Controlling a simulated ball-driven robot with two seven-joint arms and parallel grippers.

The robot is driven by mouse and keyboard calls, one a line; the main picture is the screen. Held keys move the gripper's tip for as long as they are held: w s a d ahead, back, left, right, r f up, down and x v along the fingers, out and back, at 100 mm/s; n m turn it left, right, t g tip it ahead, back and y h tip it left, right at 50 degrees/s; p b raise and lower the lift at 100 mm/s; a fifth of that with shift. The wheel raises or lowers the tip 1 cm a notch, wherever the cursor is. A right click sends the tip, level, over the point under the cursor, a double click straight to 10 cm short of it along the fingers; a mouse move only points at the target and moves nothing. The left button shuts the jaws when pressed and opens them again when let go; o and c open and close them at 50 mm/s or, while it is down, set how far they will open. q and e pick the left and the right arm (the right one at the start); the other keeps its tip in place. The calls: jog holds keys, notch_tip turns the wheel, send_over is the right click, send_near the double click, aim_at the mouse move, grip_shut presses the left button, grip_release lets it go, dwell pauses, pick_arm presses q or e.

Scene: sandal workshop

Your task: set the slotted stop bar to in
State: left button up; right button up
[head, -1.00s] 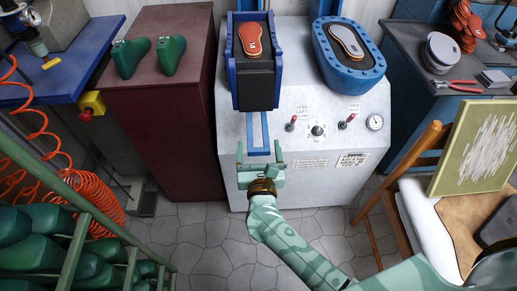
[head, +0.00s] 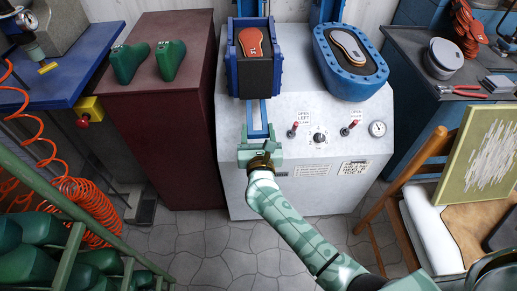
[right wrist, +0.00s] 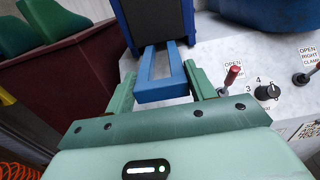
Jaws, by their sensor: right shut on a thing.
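The slotted stop bar (head: 257,121) is a blue bar with a long slot, sticking out from below the left clamp (head: 259,85) towards me. In the right wrist view the bar (right wrist: 161,89) shows its slot and near end. My right gripper (head: 259,143) is green and sits at the near end of the bar. In the right wrist view its fingers (right wrist: 161,84) lie on either side of the bar end and are shut on it. My left gripper is not in view.
Two red-tipped levers (head: 293,129) and a black dial (head: 319,138) stand on the panel just right of my gripper. A gauge (head: 377,128) is farther right. A maroon cabinet (head: 185,110) stands left. A chair (head: 413,150) stands right.

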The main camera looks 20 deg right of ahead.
jog(key=shift+w+d+f, duration=0.1)
jog(key=shift+w+d, duration=0.05)
jog(key=shift+w, duration=0.3)
jog(key=shift+r, duration=0.25)
jog(key=o, duration=1.4)
jog(key=shift+w, duration=0.1)
jog(key=shift+w+f, duration=0.1)
jog(key=shift+f, duration=0.05)
jog(key=p+v, duration=0.2)
jog(key=v, duration=1.4)
jog(key=shift+s+p, duration=0.2)
jog(key=shift+p, duration=0.1)
